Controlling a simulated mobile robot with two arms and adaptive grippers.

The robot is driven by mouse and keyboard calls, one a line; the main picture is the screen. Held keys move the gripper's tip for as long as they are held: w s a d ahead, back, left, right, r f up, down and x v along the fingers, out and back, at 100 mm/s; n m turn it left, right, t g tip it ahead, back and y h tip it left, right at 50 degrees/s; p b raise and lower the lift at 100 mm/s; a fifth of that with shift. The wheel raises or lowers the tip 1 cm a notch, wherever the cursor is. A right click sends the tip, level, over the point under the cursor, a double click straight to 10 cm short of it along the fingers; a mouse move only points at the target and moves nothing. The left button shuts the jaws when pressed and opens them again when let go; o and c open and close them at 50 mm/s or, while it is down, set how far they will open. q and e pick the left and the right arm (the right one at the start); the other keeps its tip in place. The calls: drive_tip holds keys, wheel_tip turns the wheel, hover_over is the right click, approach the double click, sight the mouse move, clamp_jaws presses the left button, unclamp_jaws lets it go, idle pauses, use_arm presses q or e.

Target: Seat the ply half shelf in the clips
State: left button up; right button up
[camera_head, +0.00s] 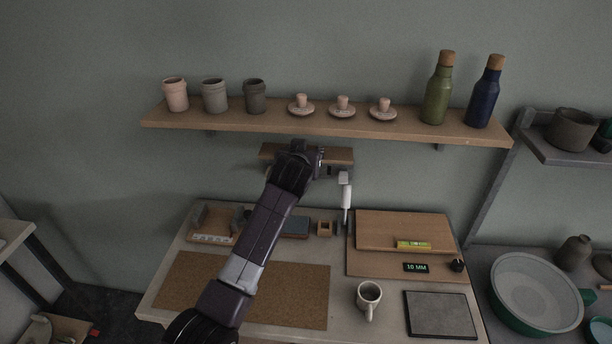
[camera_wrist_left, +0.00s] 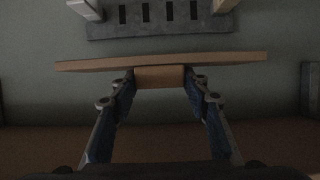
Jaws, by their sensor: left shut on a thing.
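My left gripper (camera_head: 318,160) is raised below the long wall shelf. In the left wrist view its two fingers (camera_wrist_left: 160,90) are shut on a small wooden block at the near edge of a thin wooden board, which I take as the ply half shelf (camera_wrist_left: 90,65). The board is nearly level, and also shows in the head view (camera_head: 338,154), partly behind my gripper. A grey slotted plate (camera_wrist_left: 155,28) with pale arms (camera_wrist_left: 85,8) at its ends lies beyond the board, with a visible gap in that view. Whether the board touches any clip is hidden. My right gripper is not in view.
The long wall shelf (camera_head: 300,125) above carries cups, lidded pieces and two bottles (camera_head: 437,95). A white-handled tool (camera_head: 346,195) hangs close right of my gripper.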

use_arm(q)
wheel_tip(320, 180, down, 6)
drive_tip(key=b, duration=0.3)
drive_tip(key=shift+r, duration=0.25)
drive_tip(key=shift+p, duration=0.3)
idle(0.9)
drive_tip(key=shift+f, duration=0.1)
drive_tip(key=shift+f+b, duration=0.65)
drive_tip(key=shift+f, duration=0.4)
drive_tip(key=o, duration=1.3)
